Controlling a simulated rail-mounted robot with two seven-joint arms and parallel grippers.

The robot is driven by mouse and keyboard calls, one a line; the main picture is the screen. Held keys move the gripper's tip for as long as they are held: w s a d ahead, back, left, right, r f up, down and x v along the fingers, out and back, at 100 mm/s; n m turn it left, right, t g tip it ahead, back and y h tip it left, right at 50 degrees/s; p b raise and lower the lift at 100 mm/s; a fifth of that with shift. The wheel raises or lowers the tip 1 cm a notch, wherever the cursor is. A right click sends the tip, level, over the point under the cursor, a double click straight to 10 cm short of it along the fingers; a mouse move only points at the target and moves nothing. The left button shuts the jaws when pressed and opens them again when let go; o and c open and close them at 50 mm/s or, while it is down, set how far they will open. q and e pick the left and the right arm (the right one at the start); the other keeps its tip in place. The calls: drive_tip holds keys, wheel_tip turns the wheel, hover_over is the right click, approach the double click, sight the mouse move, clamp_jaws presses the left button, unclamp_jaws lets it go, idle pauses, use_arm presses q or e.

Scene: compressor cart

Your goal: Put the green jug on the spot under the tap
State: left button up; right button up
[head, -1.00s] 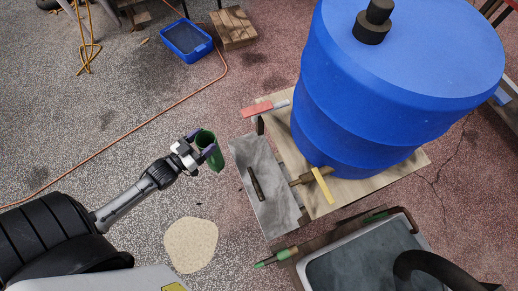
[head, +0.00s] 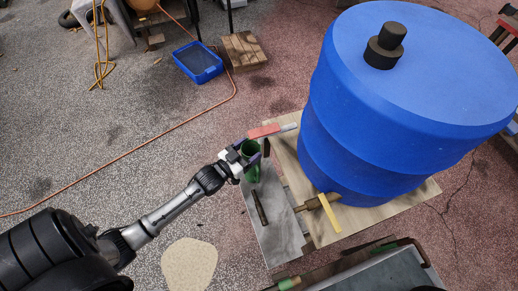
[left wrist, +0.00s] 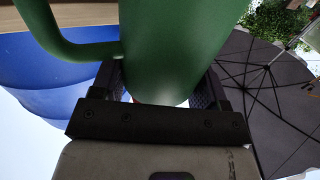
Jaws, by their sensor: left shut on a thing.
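The green jug (head: 250,150) is held in my left gripper (head: 249,162), which is shut on it. The jug is over or at the far left end of the grey shelf (head: 279,240) in front of the barrel. In the left wrist view the jug (left wrist: 175,45) fills the middle between the fingers, its handle on the left. The tap (head: 318,203), brass with a yellow lever, sticks out from the foot of the big blue barrel (head: 350,130), over the shelf. I cannot tell whether the jug touches the shelf. My right gripper is not in view.
A dark stick-like object (head: 259,208) lies on the shelf between jug and tap. A red-and-white brush-like object (head: 270,131) lies at the board's corner, close by the jug. A blue bin (head: 198,62) and wooden crate (head: 243,50) stand on the floor beyond.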

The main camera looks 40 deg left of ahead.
use_arm(q)
drive_tip(key=w, duration=0.1)
drive_tip(key=w+d, duration=0.1)
drive_tip(key=w, duration=0.1)
drive_tip(key=shift+w+d, duration=0.25)
drive_tip(key=shift+d, duration=0.15)
drive_tip(key=shift+f+b, duration=0.45)
drive_tip(key=shift+f, duration=0.1)
drive_tip(key=shift+c, duration=0.5)
drive_tip(key=shift+s+f, duration=0.15)
drive_tip(key=shift+f, duration=0.15)
drive_tip(key=o, duration=1.4)
